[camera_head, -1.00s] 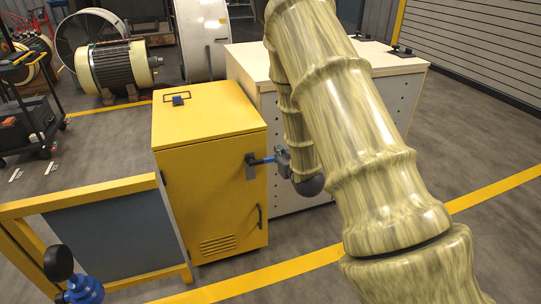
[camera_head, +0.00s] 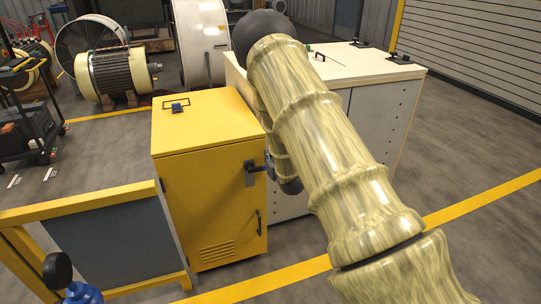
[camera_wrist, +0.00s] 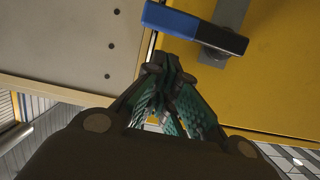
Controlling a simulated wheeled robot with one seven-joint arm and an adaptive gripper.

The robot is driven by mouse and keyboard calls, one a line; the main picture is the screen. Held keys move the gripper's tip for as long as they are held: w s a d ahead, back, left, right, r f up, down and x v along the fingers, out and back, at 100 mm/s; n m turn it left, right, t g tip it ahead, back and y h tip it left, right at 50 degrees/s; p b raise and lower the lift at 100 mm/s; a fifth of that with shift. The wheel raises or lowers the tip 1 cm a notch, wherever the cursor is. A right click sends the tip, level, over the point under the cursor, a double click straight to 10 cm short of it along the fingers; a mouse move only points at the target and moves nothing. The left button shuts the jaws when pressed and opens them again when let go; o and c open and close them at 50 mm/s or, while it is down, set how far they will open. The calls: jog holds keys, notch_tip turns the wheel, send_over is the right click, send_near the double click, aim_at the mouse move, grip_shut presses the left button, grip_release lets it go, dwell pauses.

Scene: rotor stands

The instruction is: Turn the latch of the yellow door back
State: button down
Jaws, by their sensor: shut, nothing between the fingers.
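The yellow door (camera_head: 208,205) is the front of a yellow cabinet and looks closed. Its latch (camera_head: 254,167) is a dark handle on a grey plate near the door's right edge, lying roughly level and pointing right. Its outer end is mostly hidden behind my arm in the head view. In the wrist view the latch handle (camera_wrist: 225,42) is black with a blue end, pointing left past the door's edge. My gripper (camera_wrist: 160,70) is shut and empty, its fingertips just below the blue end in that picture, apparently apart from it. My arm hides most of the gripper in the head view.
A white cabinet (camera_head: 380,118) stands close to the yellow cabinet's right side; its side panel fills the left of the wrist view. A yellow-framed grey panel (camera_head: 110,238) stands at front left. A lower pull handle (camera_head: 258,222) is on the door. Floor at right is free.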

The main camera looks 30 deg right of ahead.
jog(key=shift+f, duration=0.7)
